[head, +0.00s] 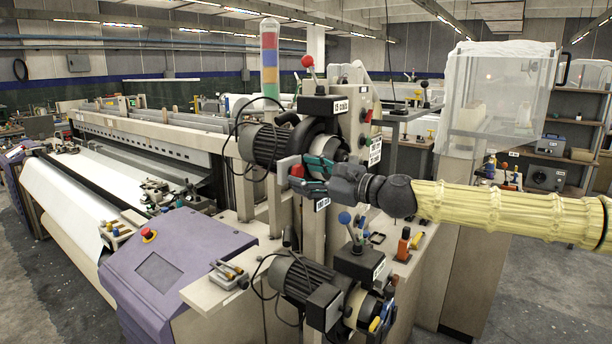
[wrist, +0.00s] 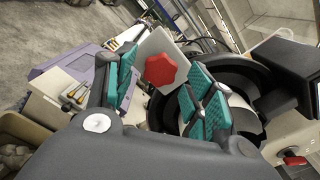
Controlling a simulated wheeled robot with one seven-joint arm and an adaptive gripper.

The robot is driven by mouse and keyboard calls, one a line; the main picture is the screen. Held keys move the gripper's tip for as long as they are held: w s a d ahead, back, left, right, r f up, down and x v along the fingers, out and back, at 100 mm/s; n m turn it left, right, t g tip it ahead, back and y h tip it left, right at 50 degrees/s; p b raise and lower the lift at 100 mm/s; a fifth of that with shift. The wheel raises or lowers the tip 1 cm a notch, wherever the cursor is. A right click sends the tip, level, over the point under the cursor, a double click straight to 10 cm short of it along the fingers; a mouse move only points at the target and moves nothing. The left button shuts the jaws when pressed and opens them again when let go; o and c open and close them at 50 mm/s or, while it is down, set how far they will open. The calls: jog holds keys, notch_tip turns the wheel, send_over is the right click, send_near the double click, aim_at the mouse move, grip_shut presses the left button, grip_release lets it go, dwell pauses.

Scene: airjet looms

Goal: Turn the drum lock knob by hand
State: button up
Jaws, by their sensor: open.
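A red lobed knob (wrist: 166,72), apparently the drum lock knob, sits in front of a pale plate in the wrist view. In the head view its red edge (head: 297,171) shows just left of the fingertips, partly hidden by them. My gripper (head: 315,168) reaches in from the right at the knob's height, below the upper motor. In the wrist view my gripper (wrist: 162,88) is open, with teal pads on the left and right of the knob. Gaps show between the pads and the knob; I cannot tell whether the knob lies within their depth.
The upper motor (head: 262,146) with its dark round housing (wrist: 235,95) is close beside the fingers. A lower motor (head: 305,280) and a blue-balled lever (head: 345,219) stand below my wrist. A purple control cabinet (head: 170,265) is at lower left.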

jog(key=shift+b+v, duration=0.35)
jog(key=shift+v, duration=2.35)
